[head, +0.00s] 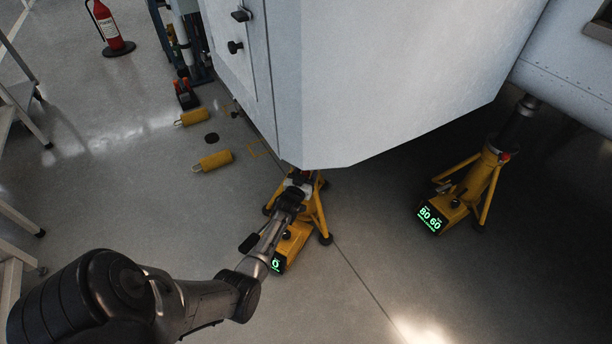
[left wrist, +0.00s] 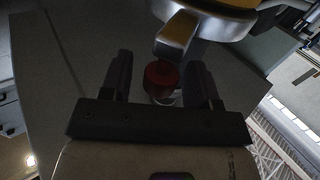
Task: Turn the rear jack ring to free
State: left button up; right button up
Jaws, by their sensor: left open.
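A yellow jack (head: 314,208) stands under the pale fuselage's lower corner. My left arm covers much of it, and its green display (head: 277,264) shows only partly. My left gripper (head: 298,186) is at the jack's upper part. In the left wrist view, my left gripper (left wrist: 159,66) is open, with a red knob (left wrist: 161,77) between its fingers. A metal lever (left wrist: 178,38) and a metal-and-yellow round part (left wrist: 225,12) lie just beyond. I cannot tell whether the fingers touch the knob. A second yellow jack (head: 482,184) at right has a display reading 80 and 60. My right gripper is out of view.
The fuselage (head: 390,80) overhangs the jacks closely. Yellow cylinders (head: 213,161) and a dark disc (head: 211,138) lie on the floor at left. A fire extinguisher (head: 107,25) stands at back left, and pale stands line the left edge. The front floor is clear.

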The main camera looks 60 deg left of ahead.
pick_arm(q)
grip_shut()
dwell(0.6)
